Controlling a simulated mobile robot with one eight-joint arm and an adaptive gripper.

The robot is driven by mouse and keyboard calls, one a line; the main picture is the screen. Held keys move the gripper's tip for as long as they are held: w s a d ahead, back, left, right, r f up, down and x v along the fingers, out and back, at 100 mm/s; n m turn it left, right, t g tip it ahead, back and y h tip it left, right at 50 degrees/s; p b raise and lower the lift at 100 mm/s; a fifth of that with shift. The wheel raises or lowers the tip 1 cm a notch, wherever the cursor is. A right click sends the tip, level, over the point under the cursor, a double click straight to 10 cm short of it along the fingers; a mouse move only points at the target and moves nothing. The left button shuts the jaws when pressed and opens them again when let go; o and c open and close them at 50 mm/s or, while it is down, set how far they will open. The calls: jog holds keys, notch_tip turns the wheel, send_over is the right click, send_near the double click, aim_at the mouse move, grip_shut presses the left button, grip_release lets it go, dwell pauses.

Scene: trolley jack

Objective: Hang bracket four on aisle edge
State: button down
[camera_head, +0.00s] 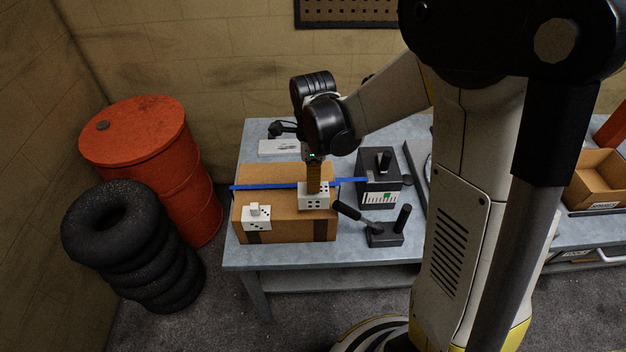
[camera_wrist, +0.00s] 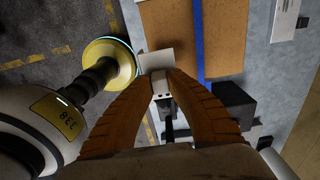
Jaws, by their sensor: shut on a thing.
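My gripper (camera_head: 313,186) reaches down over the right part of a cardboard box (camera_head: 285,228) on the table. Its brown fingers (camera_wrist: 165,85) are shut on a white bracket (camera_head: 318,200) with black dots on its front face. The bracket also shows between the fingertips in the wrist view (camera_wrist: 155,60), by the box's corner. I cannot tell whether it touches the box. Another white dotted bracket (camera_head: 256,222) sits at the box's front left edge. A blue strip (camera_head: 262,187) runs across the box top; it also shows in the wrist view (camera_wrist: 198,40).
A dark box with a labelled front (camera_head: 379,194) and a black stand with a handle (camera_head: 386,236) are right of the cardboard box. A white item (camera_head: 279,147) lies behind. A red drum (camera_head: 150,150) and stacked tyres (camera_head: 120,235) stand left of the table (camera_head: 275,257).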

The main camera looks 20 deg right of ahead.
aim_at(313, 212)
jog(key=shift+f+b, duration=4.05)
jog(key=shift+f, duration=0.7)
jog(key=shift+f, duration=0.25)
jog(key=c, duration=1.3)
grip_release()
jog(key=shift+c, duration=0.2)
